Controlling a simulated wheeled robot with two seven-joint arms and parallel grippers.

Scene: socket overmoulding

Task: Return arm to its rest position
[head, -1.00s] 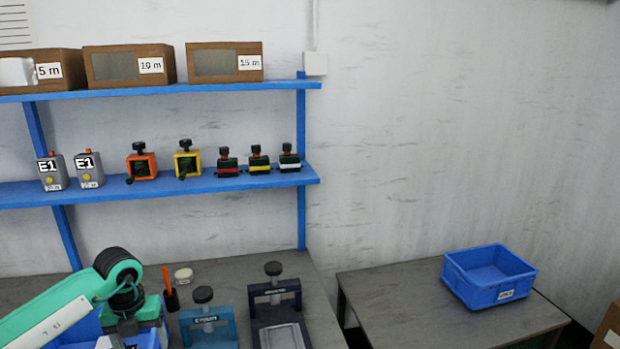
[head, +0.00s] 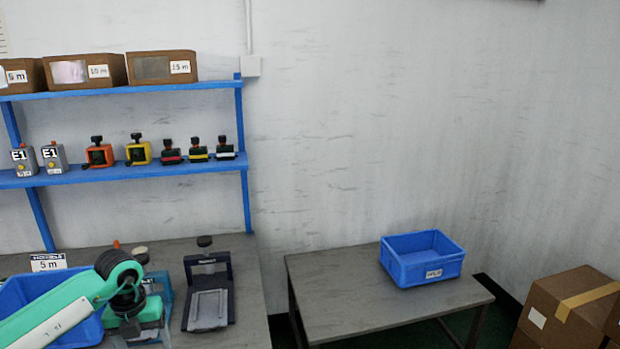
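My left arm, green and white, comes in from the lower left of the head view. It reaches over a blue bin (head: 35,292) on the workbench, and its black wrist joint is in front of a teal clamp fixture (head: 157,290). The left gripper's fingers are not clearly visible at the bottom edge of the picture. My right arm and gripper are not in view. A dark clamp fixture (head: 208,293) with a grey plate stands on the bench to the right of the arm, apart from it.
A blue shelf (head: 130,172) holds orange, yellow and dark clamps and grey E1 boxes; cardboard boxes (head: 162,67) sit above. A blue crate (head: 422,260) stands on a side table (head: 350,302). Cardboard cartons (head: 566,308) are at lower right. A gap separates bench and table.

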